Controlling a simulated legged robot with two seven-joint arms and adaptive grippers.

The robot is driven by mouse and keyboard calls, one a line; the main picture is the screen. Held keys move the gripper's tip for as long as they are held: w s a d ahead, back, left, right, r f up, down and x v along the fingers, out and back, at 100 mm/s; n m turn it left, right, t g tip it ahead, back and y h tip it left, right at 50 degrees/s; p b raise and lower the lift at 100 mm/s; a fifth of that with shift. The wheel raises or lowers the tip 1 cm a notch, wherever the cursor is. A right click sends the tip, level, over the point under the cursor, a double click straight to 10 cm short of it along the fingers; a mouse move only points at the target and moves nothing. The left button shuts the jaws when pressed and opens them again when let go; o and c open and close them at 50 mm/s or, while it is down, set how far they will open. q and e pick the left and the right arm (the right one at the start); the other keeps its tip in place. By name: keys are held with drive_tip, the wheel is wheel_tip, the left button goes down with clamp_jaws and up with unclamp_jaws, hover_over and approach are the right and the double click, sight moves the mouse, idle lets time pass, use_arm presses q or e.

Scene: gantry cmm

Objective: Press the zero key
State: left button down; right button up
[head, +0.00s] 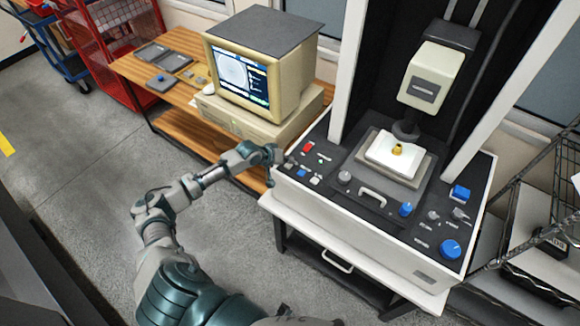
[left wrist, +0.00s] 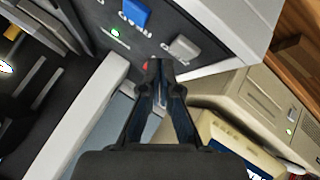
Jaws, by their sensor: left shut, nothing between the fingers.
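The control panel (head: 330,178) of the measuring machine has a red button (head: 309,147), a small green light (head: 320,161), a blue key (head: 301,172) and a pale key (head: 315,180) at its left end. The left wrist view shows a blue key (left wrist: 135,12), a grey key (left wrist: 184,48) and the lit green light (left wrist: 115,33). The labels are too small to read, so I cannot tell which is the zero key. My left gripper (left wrist: 163,70) is shut and empty, its tips at the panel's left end, partly covering something red. Contact cannot be judged. My right gripper is not visible.
A beige computer with monitor (head: 243,78) stands on a wooden bench (head: 180,118) left of the machine. The machine's white column and probe head (head: 430,75) rise behind the panel. A blue knob (head: 451,248) sits at the panel's right. A wire rack stands at the right.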

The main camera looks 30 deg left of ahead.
use_arm(q)
drive_tip(key=shift+a+f, duration=0.15)
drive_tip(key=shift+a, duration=0.5)
drive_tip(key=shift+d, duration=0.45)
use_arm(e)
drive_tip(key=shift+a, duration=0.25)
use_arm(q)
drive_tip(key=shift+a, duration=0.15)
